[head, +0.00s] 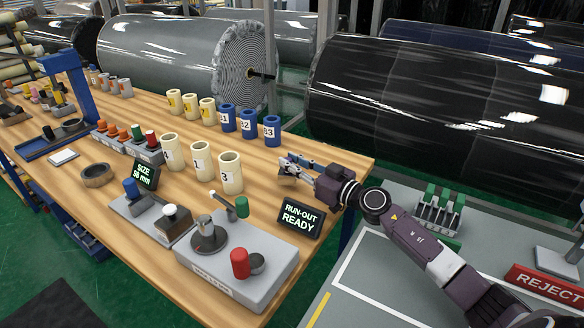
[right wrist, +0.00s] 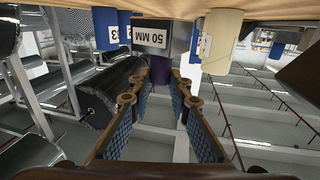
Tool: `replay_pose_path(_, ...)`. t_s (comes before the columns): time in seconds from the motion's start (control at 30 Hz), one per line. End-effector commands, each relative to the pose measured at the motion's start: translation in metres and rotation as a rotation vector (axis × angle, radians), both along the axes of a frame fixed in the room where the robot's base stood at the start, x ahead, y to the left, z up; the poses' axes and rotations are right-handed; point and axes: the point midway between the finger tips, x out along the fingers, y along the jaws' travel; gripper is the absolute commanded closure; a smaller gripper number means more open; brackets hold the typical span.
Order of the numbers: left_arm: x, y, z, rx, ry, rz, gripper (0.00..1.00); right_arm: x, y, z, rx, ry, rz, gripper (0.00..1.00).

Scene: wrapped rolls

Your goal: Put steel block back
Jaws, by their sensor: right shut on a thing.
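The steel block (right wrist: 150,37) is a grey piece with a white label reading 50 MM, seen in the right wrist view just beyond my right fingertips. A dark purple part of it appears between the fingertips. My right gripper (head: 290,168) is shut on it, over the right part of the wooden table, near the cream and blue cores. In the head view the block is too small and too covered by the fingers to make out clearly. My left gripper is not in view.
Cream cores (head: 230,173) and blue cores (head: 248,124) stand left of my right gripper. A RUN-OUT READY display (head: 300,217) and a grey control box (head: 265,265) lie in front. A green slotted rack (head: 437,212) and a red REJECT sign (head: 545,284) are at right.

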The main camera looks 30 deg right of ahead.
Motion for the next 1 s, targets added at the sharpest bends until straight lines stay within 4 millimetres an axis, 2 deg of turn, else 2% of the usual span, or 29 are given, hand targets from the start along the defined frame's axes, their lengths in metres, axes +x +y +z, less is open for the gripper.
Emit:
replay_pose_path(0.2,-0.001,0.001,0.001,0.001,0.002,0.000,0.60,0.001,-0.001,0.005,-0.001,-0.008,-0.002,1.00)
replay_pose_path(0.73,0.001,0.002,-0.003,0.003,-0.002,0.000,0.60,0.000,0.000,-0.009,-0.001,-0.003,-0.001,1.00)
replay_pose_path(0.77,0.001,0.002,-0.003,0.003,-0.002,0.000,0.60,0.000,0.000,-0.013,-0.002,0.002,0.001,0.81)
replay_pose_path(0.8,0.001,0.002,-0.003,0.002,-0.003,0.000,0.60,0.000,0.000,-0.013,-0.001,0.003,0.001,0.77)
replay_pose_path(0.9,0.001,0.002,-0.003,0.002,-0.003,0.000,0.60,-0.001,0.001,-0.014,0.000,0.004,0.002,0.66)
replay_pose_path(1.0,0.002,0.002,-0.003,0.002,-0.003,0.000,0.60,-0.001,0.001,-0.015,-0.001,0.006,0.002,0.65)
